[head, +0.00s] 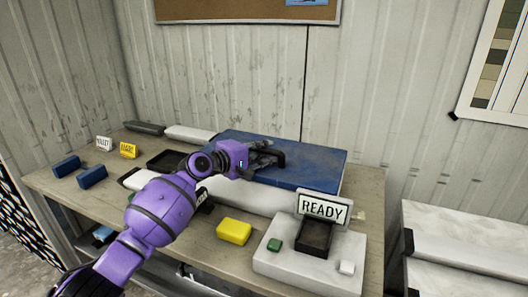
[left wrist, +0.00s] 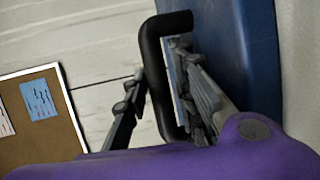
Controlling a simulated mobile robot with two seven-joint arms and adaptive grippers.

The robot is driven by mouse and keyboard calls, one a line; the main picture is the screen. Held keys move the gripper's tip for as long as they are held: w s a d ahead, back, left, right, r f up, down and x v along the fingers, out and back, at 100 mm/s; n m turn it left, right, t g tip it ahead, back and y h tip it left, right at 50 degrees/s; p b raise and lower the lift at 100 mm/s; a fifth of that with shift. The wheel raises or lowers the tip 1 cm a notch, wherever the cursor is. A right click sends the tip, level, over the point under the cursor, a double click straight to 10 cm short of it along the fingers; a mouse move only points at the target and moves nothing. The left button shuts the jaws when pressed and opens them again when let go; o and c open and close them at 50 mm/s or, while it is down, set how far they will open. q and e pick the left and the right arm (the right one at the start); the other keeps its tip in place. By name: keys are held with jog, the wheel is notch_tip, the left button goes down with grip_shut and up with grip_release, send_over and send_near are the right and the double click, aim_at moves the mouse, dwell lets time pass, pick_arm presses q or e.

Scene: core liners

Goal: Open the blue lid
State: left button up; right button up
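The blue lid (head: 318,166) lies flat on a long pale box at the back of the bench. A black bar handle (head: 278,153) stands on its top. My left gripper (head: 264,157) is at this handle. In the left wrist view, the black handle (left wrist: 152,75) passes between the two fingers of my left gripper (left wrist: 154,85), with one finger inside its loop. The blue lid (left wrist: 262,55) fills the right part of that view. My right gripper is not in view.
A white stand with a READY sign (head: 324,209) is at the front right. A yellow block (head: 234,231) lies near the front edge. A corrugated wall rises behind the bench.

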pick_arm(q)
grip_shut()
jog(key=shift+r, duration=0.15)
jog(key=shift+w+d+r+p, duration=0.1)
jog(key=shift+w+r+p, duration=0.15)
jog(key=shift+r, duration=0.35)
jog(key=shift+w+d+r+p, duration=0.1)
jog(key=shift+w+r+p, duration=0.1)
jog(key=shift+r, duration=0.35)
jog(key=w+d+r+n+g+y+b, duration=0.1)
jog(key=w+d+r+g+y, duration=0.1)
jog(key=w+r+g, duration=0.2)
jog(key=shift+w+r+n+y, duration=0.3)
jog(key=shift+w+r, duration=0.95)
jog(key=shift+r, duration=0.4)
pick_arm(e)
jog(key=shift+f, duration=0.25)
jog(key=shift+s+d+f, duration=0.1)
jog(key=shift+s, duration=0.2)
